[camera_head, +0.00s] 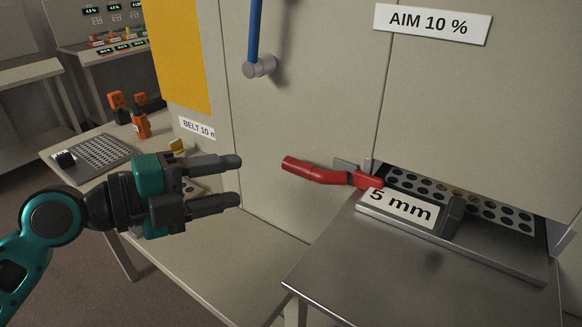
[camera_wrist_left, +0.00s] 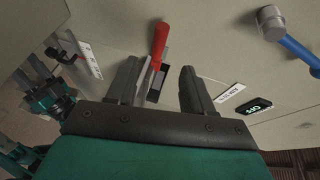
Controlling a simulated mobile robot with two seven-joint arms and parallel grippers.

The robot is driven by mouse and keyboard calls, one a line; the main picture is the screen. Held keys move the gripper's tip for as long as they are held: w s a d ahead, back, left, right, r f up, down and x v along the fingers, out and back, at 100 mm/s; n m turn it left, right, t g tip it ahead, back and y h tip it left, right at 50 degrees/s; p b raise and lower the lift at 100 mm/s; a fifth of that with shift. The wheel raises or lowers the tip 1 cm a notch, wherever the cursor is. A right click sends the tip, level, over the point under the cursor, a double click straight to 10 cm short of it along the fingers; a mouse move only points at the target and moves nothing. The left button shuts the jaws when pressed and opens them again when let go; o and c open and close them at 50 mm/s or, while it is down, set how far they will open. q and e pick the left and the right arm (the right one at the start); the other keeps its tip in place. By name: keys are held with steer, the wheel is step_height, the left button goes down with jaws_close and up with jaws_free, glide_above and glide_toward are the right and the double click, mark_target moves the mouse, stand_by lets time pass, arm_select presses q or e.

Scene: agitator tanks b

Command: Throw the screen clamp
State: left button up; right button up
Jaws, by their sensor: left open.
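The screen clamp is a red lever (camera_head: 325,174) on the pale cabinet front, beside the screen slot. Its handle points left toward my gripper in the head view.
A metal shelf (camera_head: 330,262) juts out below the slot. A blue lever (camera_head: 254,35) hangs on the cabinet above. A table at the left holds a perforated tray (camera_head: 101,152) and orange tools (camera_head: 140,124). Space between gripper and lever looks clear.

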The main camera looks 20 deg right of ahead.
mark_target(293, 170)
arm_select(q)
steer(key=p+x, duration=0.1)
steer(key=x, duration=1)
steer(key=shift+d+f+p, duration=0.1)
steer(key=shift+d+p, duration=0.3)
jaws_close()
